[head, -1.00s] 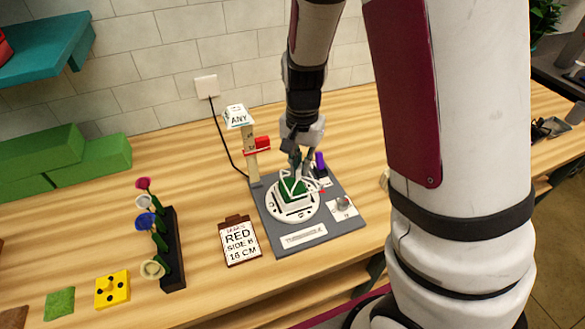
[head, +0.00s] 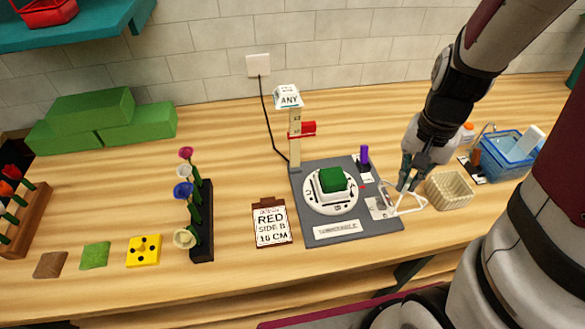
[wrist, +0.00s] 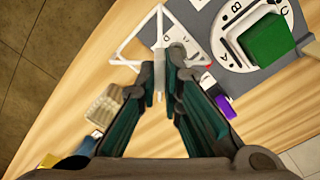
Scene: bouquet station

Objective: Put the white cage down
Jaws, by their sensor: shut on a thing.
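The white cage (head: 409,207) is an open frame of thin white bars. It is at the right front edge of the grey turntable base (head: 346,234), partly over the base and partly over the wood. My gripper (head: 405,187) is shut on one of its bars. In the wrist view the cage (wrist: 134,39) extends ahead of my gripper's fingertips (wrist: 163,72). I cannot tell whether the cage touches the surface below. A green block (head: 332,180) sits uncovered in a white holder on the round white turntable (head: 343,208).
A cream basket (head: 449,191) stands just right of the cage. A purple peg (head: 364,157) and a post with an ANY sign (head: 287,97) rise from the base. A blue bin (head: 508,153) is further right. A RED SIDE B card (head: 271,224) lies left of the base.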

